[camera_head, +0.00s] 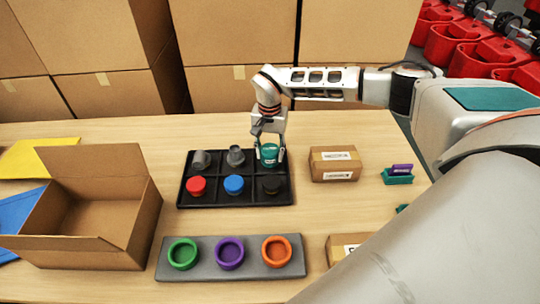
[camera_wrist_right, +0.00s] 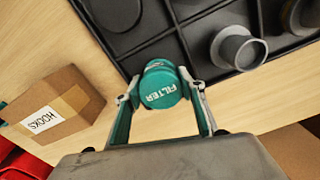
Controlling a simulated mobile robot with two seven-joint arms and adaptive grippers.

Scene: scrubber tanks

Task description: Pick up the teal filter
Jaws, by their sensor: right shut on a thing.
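The teal filter (camera_head: 268,155) is at the back right compartment of the black tray (camera_head: 235,203) in the head view. My right gripper (camera_head: 269,152) reaches down over it with a finger on either side and is shut on it. In the right wrist view the teal filter (camera_wrist_right: 160,86), with "FILTER" on its cap, sits between the fingertips of my right gripper (camera_wrist_right: 164,90). Whether its base still touches the tray cannot be told. My left gripper is in neither view.
The tray also holds two grey parts (camera_head: 236,156), a red cap (camera_head: 196,186), a blue cap (camera_head: 234,184) and a dark cap (camera_head: 272,185). An open cardboard box (camera_head: 95,225) stands left, a grey ring holder (camera_head: 205,270) in front, and a small carton (camera_head: 334,164) right.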

